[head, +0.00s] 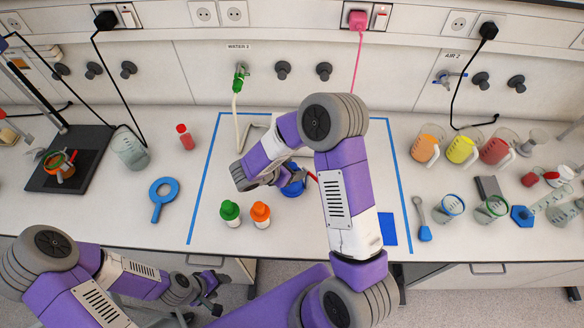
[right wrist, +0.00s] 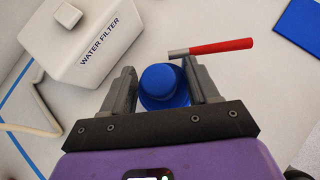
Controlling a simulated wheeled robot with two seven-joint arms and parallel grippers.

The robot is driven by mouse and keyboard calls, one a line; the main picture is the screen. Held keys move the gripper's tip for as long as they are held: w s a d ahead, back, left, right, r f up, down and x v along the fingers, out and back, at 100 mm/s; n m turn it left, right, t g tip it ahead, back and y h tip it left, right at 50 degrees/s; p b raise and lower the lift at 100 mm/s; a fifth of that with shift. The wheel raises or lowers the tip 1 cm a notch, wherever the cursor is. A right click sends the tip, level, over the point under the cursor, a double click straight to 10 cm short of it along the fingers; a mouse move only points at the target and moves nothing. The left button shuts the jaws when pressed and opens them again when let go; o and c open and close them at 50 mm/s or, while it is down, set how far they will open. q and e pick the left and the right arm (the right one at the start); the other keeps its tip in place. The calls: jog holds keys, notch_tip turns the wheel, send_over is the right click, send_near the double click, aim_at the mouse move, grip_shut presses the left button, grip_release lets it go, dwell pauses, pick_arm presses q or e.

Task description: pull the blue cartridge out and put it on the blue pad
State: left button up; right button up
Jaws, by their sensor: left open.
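The blue cartridge (right wrist: 160,85), round with a smaller round top, is between the fingers of my right gripper (right wrist: 162,88) and fills the gap. In the head view, part of the cartridge (head: 293,189) shows beside my right gripper (head: 277,177); the right arm covers much of that area. Whether its lower end is seated in anything is hidden. The flat blue pad (head: 387,229) lies on the counter to the right of my right arm, and its corner (right wrist: 299,27) shows in the right wrist view. My left gripper (head: 213,288) is open and empty, low in front of the counter.
A white water filter housing (right wrist: 92,42) stands left of the cartridge, and a red-handled lever (right wrist: 218,47) lies close to my right finger. Green (head: 230,213) and orange-capped (head: 260,214) bottles stand in front.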

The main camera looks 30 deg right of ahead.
jog(key=c, duration=0.4)
jog(key=shift+c, duration=0.2)
jog(key=shift+r+p, duration=0.4)
jog(key=shift+r, duration=0.35)
jog(key=shift+r+p, duration=2.6)
jog(key=shift+r, duration=1.25)
